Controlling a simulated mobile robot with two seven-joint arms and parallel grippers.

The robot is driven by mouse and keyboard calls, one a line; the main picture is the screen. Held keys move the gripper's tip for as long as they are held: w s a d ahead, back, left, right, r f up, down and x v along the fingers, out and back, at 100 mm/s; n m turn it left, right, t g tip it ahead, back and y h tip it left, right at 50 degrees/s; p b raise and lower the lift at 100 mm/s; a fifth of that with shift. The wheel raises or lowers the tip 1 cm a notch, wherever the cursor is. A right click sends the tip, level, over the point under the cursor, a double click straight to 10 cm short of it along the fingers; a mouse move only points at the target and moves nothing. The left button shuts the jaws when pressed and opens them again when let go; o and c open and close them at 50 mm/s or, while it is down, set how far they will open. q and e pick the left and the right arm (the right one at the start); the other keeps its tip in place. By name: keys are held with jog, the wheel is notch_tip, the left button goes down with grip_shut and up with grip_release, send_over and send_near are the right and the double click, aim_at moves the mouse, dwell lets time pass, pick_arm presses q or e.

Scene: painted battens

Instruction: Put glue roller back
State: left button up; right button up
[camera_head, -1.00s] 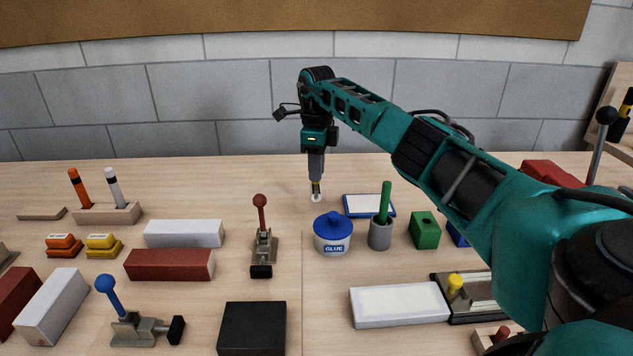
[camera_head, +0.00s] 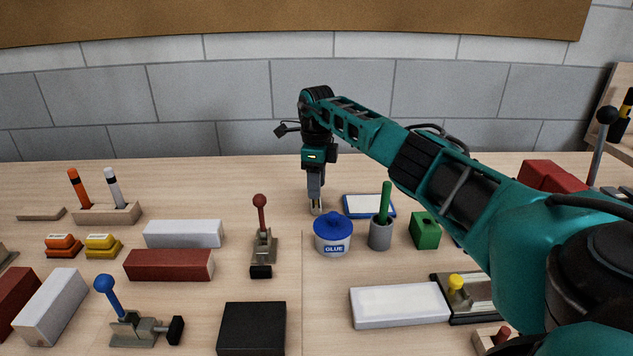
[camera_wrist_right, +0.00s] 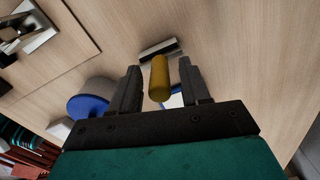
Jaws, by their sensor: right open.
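My right gripper (camera_head: 315,205) points down at the tabletop, behind the glue pot. In the right wrist view its fingers (camera_wrist_right: 160,68) are apart. A yellow cylindrical handle (camera_wrist_right: 160,80), seemingly the glue roller's, stands between them with a gap on each side. A pale and dark bar (camera_wrist_right: 160,48) lies just past the handle; I cannot tell if it is the roller or a rest. In the head view the fingers mostly hide the roller. The white glue pot (camera_head: 333,246) with a blue lid stands just in front. My left gripper is out of view.
A blue-rimmed white tray (camera_head: 356,213) lies right of the gripper. A grey cup (camera_head: 380,236) with a green handle and a green block (camera_head: 424,232) stand further right. A red-knobbed clamp (camera_head: 262,245) stands left of the pot. The table behind and left of the gripper is clear.

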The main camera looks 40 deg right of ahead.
notch_tip(320, 180, up, 12)
jog(key=shift+r+p, duration=0.15)
jog(key=shift+p, duration=0.2)
dwell(0.7)
